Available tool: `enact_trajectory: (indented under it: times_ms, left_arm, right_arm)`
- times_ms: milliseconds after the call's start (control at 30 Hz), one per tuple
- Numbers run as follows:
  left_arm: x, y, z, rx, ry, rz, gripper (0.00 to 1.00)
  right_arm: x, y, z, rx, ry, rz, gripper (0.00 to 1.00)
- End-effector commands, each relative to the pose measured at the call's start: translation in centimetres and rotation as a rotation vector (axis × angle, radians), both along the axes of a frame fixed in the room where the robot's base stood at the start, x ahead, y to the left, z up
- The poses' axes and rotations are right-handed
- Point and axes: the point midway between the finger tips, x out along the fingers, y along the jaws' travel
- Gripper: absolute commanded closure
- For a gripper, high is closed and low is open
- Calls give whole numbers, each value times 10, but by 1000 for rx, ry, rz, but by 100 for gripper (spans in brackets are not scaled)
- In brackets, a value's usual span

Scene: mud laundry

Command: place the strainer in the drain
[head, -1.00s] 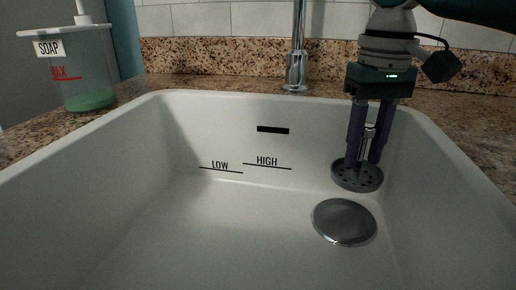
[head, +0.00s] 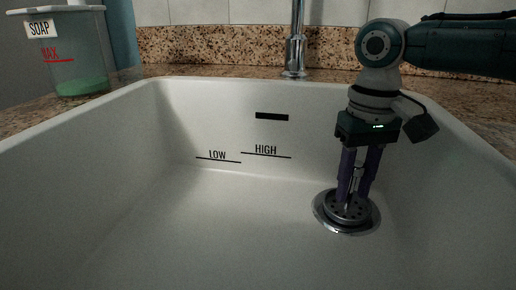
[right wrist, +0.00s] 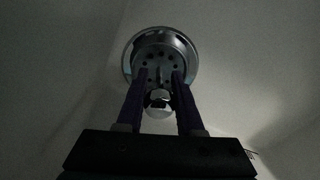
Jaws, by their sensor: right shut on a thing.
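The strainer (head: 347,213) is a dark grey disc with small holes and an upright metal knob. It is at the drain (head: 368,223), a round shiny metal ring in the sink floor, and lies within the ring. My right gripper (head: 354,193) points down and is shut on the strainer's knob. In the right wrist view the strainer (right wrist: 170,62) shows between the purple fingers (right wrist: 158,78), inside the drain's bright rim (right wrist: 188,44). I cannot tell whether it is fully seated. My left gripper is not in view.
The white sink (head: 200,215) is otherwise empty, with LOW and HIGH marks and a dark overflow slot (head: 272,116) on its back wall. A faucet (head: 295,55) stands behind it. A soap container (head: 75,55) stands on the granite counter at the left.

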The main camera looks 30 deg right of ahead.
Motion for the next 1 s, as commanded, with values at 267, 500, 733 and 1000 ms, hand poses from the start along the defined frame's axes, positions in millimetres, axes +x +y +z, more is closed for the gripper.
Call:
enact_trajectory:
  times_ms: [267, 500, 733, 1000]
  left_arm:
    - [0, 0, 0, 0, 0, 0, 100]
    - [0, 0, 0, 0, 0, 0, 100]
    - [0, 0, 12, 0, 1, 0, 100]
    - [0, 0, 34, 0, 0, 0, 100]
  right_arm:
    - [0, 0, 0, 0, 0, 0, 35]
    - [0, 0, 0, 0, -1, 0, 34]
    - [1, 0, 30, 1, -4, 0, 34]
    - [1, 0, 91, 1, -4, 0, 34]
